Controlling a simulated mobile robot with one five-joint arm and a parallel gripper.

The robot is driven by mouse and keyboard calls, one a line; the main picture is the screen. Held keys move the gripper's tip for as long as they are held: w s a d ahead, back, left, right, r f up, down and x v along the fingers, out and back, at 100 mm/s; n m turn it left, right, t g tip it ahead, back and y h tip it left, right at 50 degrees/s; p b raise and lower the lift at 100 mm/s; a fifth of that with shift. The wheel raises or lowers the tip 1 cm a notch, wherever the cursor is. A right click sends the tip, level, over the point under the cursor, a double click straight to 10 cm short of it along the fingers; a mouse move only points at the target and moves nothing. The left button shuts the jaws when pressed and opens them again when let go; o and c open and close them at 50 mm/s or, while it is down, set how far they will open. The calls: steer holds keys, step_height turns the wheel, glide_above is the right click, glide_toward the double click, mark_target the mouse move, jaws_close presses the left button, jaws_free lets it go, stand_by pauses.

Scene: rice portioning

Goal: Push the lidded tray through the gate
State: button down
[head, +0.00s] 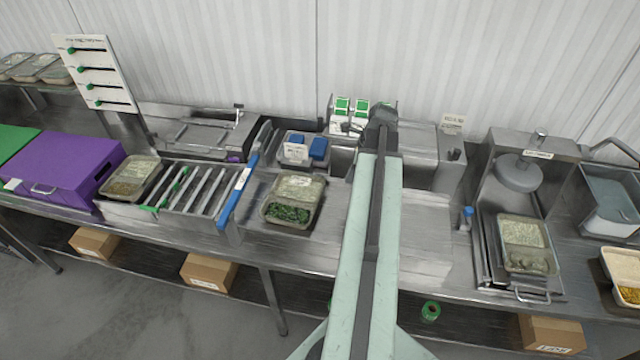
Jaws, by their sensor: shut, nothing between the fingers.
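A two-part tray (292,200) of rice and chopped greens sits on the steel counter, left of my arm. A label and a sheen on its top suggest a clear lid.
Another tray (130,178) lies at the rack's left end, beside a purple box (62,165). The slotted rack (195,188) fills the space up to the blue bar. A small bin with blue items (305,148) stands behind the tray. A press (520,175) holds a tray at right.

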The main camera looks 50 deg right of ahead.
steer(key=b+x, duration=1)
steer(key=shift+f, duration=0.1)
steer(key=w, duration=0.1)
steer(key=w+a, duration=0.1)
steer(key=shift+w+a, duration=0.6)
steer(key=shift+w, duration=0.15)
steer(key=shift+w, duration=0.1)
